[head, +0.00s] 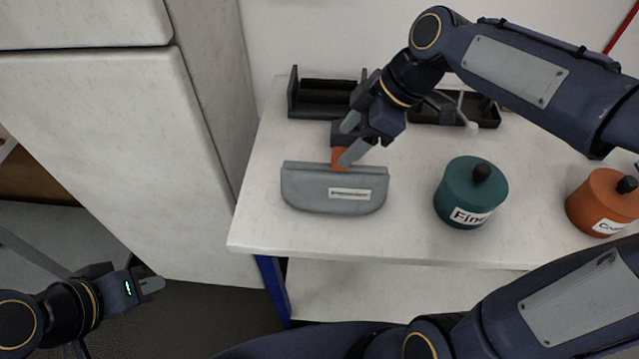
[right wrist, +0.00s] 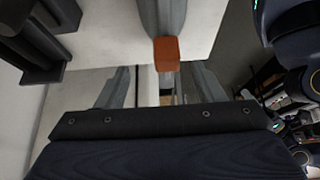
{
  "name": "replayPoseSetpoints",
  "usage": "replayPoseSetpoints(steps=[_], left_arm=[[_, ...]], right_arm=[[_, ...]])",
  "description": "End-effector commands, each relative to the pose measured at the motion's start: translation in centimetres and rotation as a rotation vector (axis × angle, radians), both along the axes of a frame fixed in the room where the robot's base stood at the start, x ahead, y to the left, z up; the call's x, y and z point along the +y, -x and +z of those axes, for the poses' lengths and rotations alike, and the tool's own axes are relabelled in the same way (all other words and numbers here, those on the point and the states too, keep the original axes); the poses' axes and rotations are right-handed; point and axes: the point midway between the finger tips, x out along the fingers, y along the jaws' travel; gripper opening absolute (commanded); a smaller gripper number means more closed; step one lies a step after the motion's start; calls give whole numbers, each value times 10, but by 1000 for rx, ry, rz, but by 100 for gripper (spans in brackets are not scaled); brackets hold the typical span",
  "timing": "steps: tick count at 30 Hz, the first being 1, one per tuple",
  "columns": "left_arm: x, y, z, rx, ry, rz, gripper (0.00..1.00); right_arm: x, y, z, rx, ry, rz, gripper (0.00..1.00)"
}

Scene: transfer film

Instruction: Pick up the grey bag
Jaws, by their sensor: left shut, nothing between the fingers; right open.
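The grey bag (head: 333,190) lies on the white table in the head view, with a white label on its front and an orange tab (head: 338,157) at its top edge. My right gripper (head: 345,146) is open at the tab, with one finger on each side of it. In the right wrist view the orange tab (right wrist: 166,54) shows ahead between the spread fingers, with part of the grey bag (right wrist: 165,17) behind it. I cannot tell whether a finger touches the tab. My left gripper (head: 152,285) is shut and empty, low at the left, away from the table.
A teal lidded jar (head: 462,190) stands right of the bag, and an orange lidded jar (head: 596,205) further right. A black rack (head: 296,98) and a dark tray (head: 484,108) stand at the table's back. A white cabinet (head: 110,150) stands left of the table.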

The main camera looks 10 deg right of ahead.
Motion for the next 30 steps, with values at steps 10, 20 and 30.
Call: replayPoseSetpoints(steps=[10,20,30], left_arm=[[0,0,5,0,0,0,0],[0,0,6,0,0,0,0],[0,0,5,0,0,0,0]], right_arm=[[23,2,-37,5,1,2,62],[36,-1,-63,1,1,-1,62],[36,-1,-62,0,0,-2,37]])
